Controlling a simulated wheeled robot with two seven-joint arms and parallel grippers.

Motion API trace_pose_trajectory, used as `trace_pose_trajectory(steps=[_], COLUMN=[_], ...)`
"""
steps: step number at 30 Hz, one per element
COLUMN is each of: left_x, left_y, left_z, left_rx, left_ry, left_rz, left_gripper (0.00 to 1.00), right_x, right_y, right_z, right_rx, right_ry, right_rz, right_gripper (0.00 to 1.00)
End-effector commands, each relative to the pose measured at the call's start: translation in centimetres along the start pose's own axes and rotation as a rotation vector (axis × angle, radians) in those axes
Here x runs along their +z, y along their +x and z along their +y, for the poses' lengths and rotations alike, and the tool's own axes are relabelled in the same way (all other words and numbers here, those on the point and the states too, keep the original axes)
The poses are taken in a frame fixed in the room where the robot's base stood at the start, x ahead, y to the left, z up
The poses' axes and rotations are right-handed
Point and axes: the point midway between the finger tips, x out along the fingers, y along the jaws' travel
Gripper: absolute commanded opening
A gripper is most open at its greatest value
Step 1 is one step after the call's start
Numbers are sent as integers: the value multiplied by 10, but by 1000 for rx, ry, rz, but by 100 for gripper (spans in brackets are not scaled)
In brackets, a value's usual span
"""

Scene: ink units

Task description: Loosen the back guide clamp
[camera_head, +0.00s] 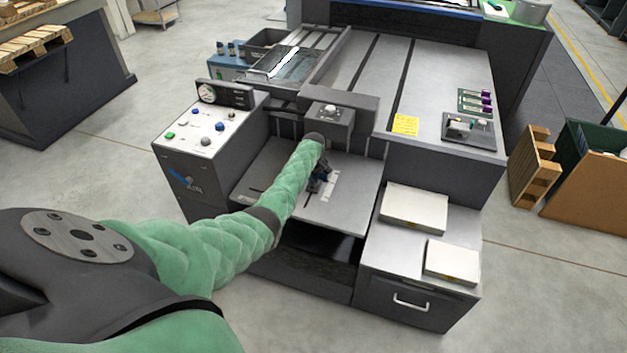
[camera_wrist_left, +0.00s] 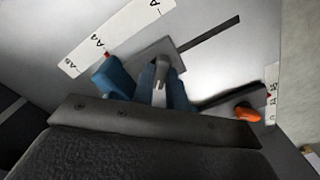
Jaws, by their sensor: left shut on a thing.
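My left arm reaches down to the feed tray of the machine, and my left gripper (camera_head: 321,178) is low over the tray (camera_head: 352,208). In the left wrist view the blue jaws of my left gripper (camera_wrist_left: 158,92) are shut on a light grey lever (camera_wrist_left: 161,68). The lever stands at a grey plate (camera_wrist_left: 138,57) beside a straight slot, which looks like the back guide clamp. The jaws hide its lower part. An orange knob (camera_wrist_left: 247,113) sits apart at the right, by another slot and scale. My right gripper is not in view.
A white size scale (camera_wrist_left: 112,40) lies beside the plate. A control panel with buttons (camera_head: 208,127) stands left of the tray, and a dark block (camera_head: 338,113) overhangs its back. White paper stacks (camera_head: 414,208) lie on the cabinet at right.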

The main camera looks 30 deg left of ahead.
Motion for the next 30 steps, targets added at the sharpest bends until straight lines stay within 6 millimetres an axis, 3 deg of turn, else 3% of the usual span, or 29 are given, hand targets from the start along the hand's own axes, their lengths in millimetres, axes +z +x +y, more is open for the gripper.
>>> trace_pose_trajectory(steps=[3,4,6,7,19,25,30], left_x=[-1,-1,-1,-1,0,0,-1], left_y=[-1,-1,-1,-1,-6,-29,-54], left_z=[0,0,0,0,0,0,0], left_rx=[1,1,1,1,1,2,3], left_ry=[-1,-1,0,0,0,0,0], left_rz=[1,1,1,1,0,2,2], left_gripper=[0,20,34,36,36,36,36], right_x=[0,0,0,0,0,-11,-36], right_y=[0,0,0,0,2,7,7], right_z=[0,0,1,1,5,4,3], right_rx=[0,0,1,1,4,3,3], right_ry=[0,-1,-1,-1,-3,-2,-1], right_rz=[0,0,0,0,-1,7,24], right_gripper=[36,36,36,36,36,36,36])
